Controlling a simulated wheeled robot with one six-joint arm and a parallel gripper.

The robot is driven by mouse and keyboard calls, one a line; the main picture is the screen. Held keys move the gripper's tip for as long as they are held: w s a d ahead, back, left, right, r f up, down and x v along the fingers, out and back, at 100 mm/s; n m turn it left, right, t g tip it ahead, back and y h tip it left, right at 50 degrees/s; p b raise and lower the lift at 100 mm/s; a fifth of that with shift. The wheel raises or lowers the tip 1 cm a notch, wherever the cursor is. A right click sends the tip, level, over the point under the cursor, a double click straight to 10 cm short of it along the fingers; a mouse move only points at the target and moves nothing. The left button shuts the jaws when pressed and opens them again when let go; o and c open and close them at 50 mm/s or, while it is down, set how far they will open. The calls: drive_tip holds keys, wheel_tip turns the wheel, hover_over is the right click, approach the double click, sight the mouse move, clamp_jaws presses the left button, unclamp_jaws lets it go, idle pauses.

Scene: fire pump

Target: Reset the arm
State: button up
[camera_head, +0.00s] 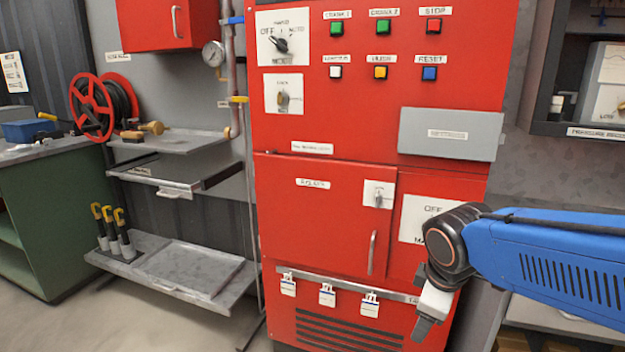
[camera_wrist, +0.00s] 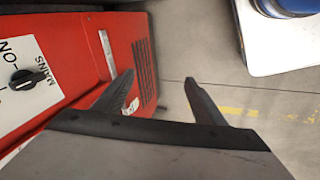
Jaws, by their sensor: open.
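My gripper (camera_head: 427,318) hangs at the end of my blue arm, in front of the lower right of the red pump cabinet (camera_head: 330,235). In the wrist view my gripper (camera_wrist: 160,85) shows two dark fingers spread apart with nothing between them. The wrist view also shows the cabinet's red side at left, with a black mains knob (camera_wrist: 24,78) on a white plate. In the head view my arm partly covers the white plate (camera_head: 425,215) at the cabinet's lower right.
A hose reel (camera_head: 92,106), grey shelves (camera_head: 185,143) and a green bench (camera_head: 50,220) stand at left. Tags (camera_head: 327,296) hang from a rail low on the cabinet. A pressure box (camera_head: 606,95) sits in a dark frame at upper right. Floor (camera_head: 140,325) is clear at lower left.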

drive_tip(key=s+d+m, duration=0.5)
drive_tip(key=s+m, duration=0.6)
drive_tip(key=shift+s+d+f+t+y, duration=0.2)
drive_tip(key=shift+s+d+t+y, duration=0.1)
drive_tip(key=shift+s+t, duration=0.1)
idle(1.4)
